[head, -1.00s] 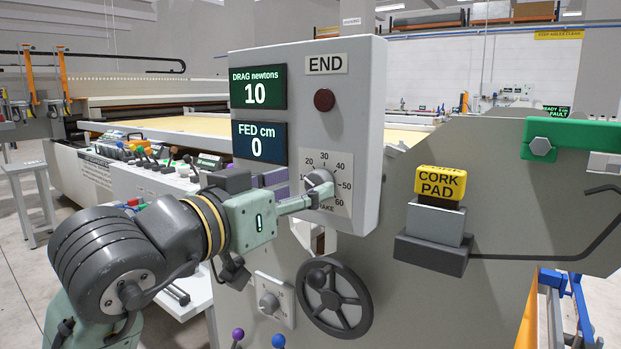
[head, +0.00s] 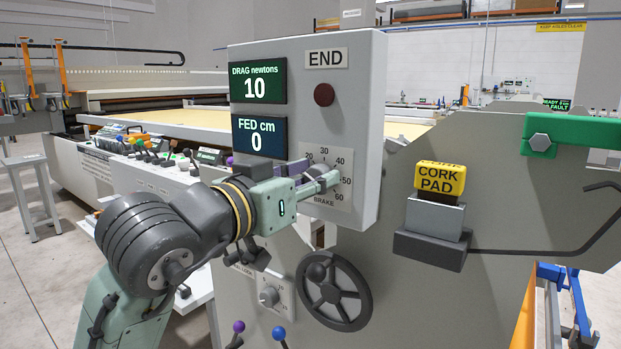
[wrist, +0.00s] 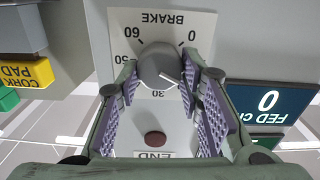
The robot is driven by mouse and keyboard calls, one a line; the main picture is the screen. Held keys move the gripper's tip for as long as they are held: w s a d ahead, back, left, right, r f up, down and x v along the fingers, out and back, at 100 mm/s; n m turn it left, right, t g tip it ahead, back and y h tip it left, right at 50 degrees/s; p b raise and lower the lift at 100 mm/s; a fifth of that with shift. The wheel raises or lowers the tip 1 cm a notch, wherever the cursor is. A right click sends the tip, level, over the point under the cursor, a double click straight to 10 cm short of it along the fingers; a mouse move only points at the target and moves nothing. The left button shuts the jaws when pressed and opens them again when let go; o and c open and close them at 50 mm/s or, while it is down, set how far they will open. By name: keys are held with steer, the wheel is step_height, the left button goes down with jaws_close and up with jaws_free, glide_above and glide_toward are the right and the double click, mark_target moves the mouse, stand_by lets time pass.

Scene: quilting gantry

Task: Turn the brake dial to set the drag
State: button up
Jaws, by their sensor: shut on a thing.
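The brake dial (head: 318,171) is a round grey knob on the front of the grey control box (head: 352,115). A scale plate marked BRAKE (head: 326,203) lies behind it. My gripper (head: 326,181) is shut on the dial, with one finger on each side; the fingers hide part of it in the head view. In the wrist view the dial (wrist: 158,66) sits between the purple-padded fingertips, and a pale mark on its face points down and right. The drag display (head: 256,84) reads 10 newtons.
The fed display (head: 259,137) reads 0 cm. A dark red button (head: 324,95) sits under the END label, above the dial. A black handwheel (head: 334,291) is below the box. A yellow cork pad block (head: 440,177) stands on a bracket at the right.

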steer(key=c, duration=0.5)
steer(key=shift+m, duration=0.4)
steer(key=shift+s+d+m+b, duration=0.1)
steer(key=shift+m+b, duration=0.9)
steer(key=shift+m, duration=2.1)
steer(key=o, duration=1.2)
